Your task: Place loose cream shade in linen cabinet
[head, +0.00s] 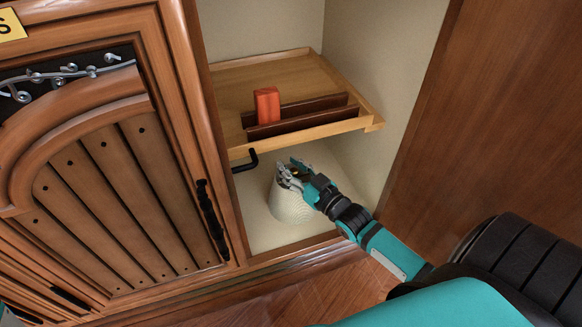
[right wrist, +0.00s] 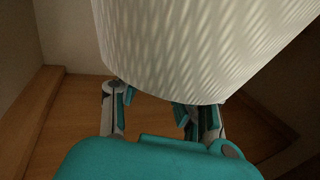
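The cream shade (head: 292,205), ribbed and tapered, is in the lower part of the open linen cabinet, below the wooden shelf. Its narrow end points up in the head view. My right gripper (head: 291,174) is at that narrow upper end, with its fingers spread apart. In the right wrist view the shade (right wrist: 195,45) fills the upper middle, and the fingers (right wrist: 160,106) reach its near edge. The fingertips are partly hidden behind the shade, so I cannot tell whether they press on it. My left gripper is not in view.
A wooden shelf (head: 228,84) above holds an orange-red block (head: 267,105) between dark dividers. A black hook (head: 245,163) hangs at its front left edge. A carved wooden door (head: 120,190) stands at left, a plain brown panel (head: 480,120) at right.

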